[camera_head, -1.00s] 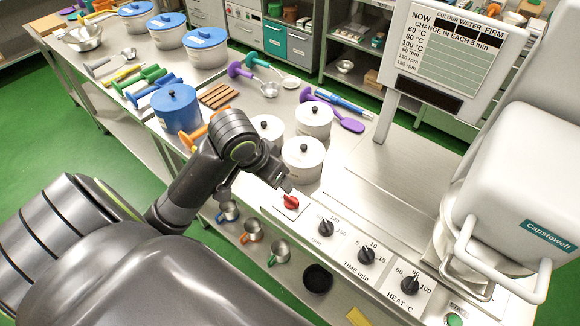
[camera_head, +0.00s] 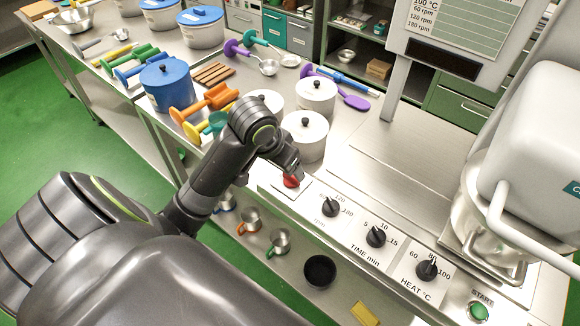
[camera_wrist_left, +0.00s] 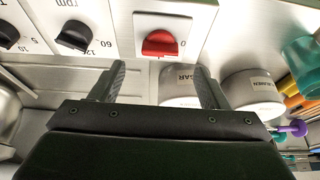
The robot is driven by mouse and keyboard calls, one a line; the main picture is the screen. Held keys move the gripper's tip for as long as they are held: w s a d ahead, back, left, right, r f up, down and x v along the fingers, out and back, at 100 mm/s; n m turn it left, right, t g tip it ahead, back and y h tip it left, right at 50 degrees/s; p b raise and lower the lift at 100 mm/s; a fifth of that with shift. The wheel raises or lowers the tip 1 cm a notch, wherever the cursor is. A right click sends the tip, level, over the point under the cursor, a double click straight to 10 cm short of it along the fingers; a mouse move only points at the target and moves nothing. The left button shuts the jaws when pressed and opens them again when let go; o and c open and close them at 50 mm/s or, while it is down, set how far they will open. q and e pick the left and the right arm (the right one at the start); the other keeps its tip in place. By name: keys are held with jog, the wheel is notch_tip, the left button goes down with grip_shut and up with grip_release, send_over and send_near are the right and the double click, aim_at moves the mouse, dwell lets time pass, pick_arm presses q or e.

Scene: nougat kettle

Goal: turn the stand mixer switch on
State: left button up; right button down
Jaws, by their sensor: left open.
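The red switch (camera_head: 291,181) sits on a white plate at the left end of the control panel, left of the black rpm knob (camera_head: 330,207). In the left wrist view the red switch (camera_wrist_left: 161,43) lies beyond and between my fingertips, with a 0 mark beside it. My left gripper (camera_wrist_left: 160,75) is open and empty, apart from the switch. In the head view my left gripper (camera_head: 290,168) is just above the switch and partly covers it. The stand mixer (camera_head: 540,150) stands at the right. My right gripper is not in view.
Black time (camera_head: 375,237) and heat (camera_head: 427,270) knobs and a green start button (camera_head: 478,312) follow along the panel. White lidded pots (camera_head: 305,135) stand close behind the switch. Mugs (camera_head: 279,242) and a black bowl (camera_head: 319,271) sit on the lower shelf.

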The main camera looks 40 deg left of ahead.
aim_at(292, 178)
pick_arm(q)
jog(key=b+x, duration=0.2)
jog(key=x, duration=0.1)
jog(key=shift+f, duration=0.15)
jog(key=shift+b+x, duration=0.3)
jog(key=shift+x, duration=1)
jog(key=c, duration=1)
